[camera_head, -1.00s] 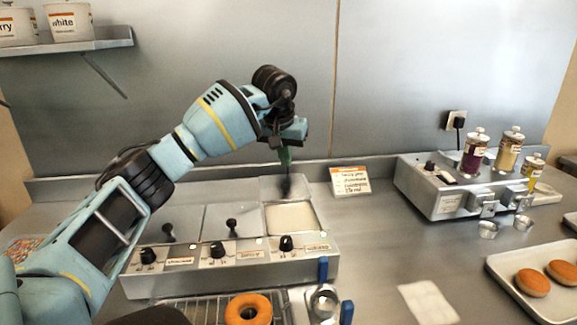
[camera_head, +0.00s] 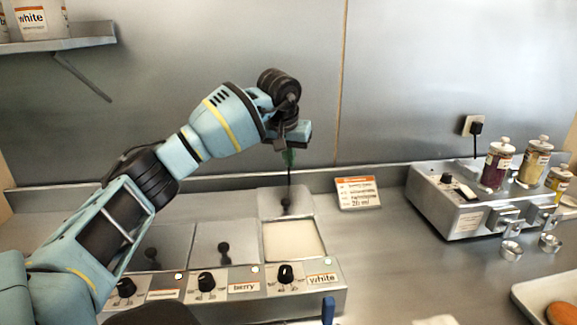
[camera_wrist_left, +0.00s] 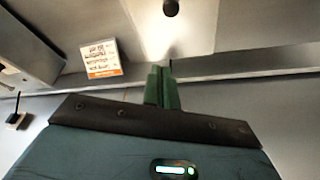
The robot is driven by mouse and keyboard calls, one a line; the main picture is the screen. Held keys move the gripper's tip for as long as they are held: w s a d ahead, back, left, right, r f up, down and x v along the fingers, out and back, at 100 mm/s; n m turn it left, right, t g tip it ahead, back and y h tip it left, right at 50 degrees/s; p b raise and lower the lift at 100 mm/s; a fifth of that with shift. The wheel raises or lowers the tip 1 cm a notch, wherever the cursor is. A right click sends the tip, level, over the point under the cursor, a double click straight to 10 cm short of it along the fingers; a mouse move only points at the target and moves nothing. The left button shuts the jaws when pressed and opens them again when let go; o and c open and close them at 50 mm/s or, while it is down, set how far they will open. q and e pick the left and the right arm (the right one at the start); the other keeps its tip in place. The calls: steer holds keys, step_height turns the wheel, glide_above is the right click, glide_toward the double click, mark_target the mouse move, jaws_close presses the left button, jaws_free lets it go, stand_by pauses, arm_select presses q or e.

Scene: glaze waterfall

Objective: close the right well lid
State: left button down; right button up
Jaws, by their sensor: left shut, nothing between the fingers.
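The right well (camera_head: 292,241) of the glaze warmer shows white glaze and stands open. Its lid (camera_head: 270,203) is tipped up behind the opening, with a dark knob (camera_head: 286,204) on its face. My left gripper (camera_head: 290,160) is shut and empty, pointing down above the raised lid. In the left wrist view its green fingers (camera_wrist_left: 162,88) are pressed together, with the lid's bright panel (camera_wrist_left: 190,30) and knob (camera_wrist_left: 171,7) beyond them. I cannot tell whether the fingers touch the lid.
The middle well's lid (camera_head: 224,243) and the left well's lid (camera_head: 150,245) lie shut. A small card (camera_head: 357,192) stands right of the raised lid. A topping dispenser (camera_head: 440,200) with jars is farther right.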

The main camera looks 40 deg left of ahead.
arm_select(q)
glide_above(292, 198)
step_height(292, 198, down, 7)
steer(key=shift+f, duration=0.1)
steer(key=shift+s+d+f, duration=0.2)
steer(key=shift+s+f, duration=0.15)
steer(key=shift+s+d+p, duration=0.3)
steer(key=shift+s+p, duration=0.25)
steer(key=shift+s, duration=0.2)
steer(key=shift+s+d+f, duration=0.1)
steer(key=shift+s+d, duration=0.05)
steer(key=shift+s, duration=0.15)
steer(key=shift+s+d+f, duration=0.15)
steer(key=shift+s+f, duration=0.05)
steer(key=shift+s, duration=0.05)
arm_select(e)
steer(key=shift+w+r, duration=0.7)
steer(key=shift+r, duration=0.25)
arm_select(q)
steer(key=shift+d+f, duration=0.1)
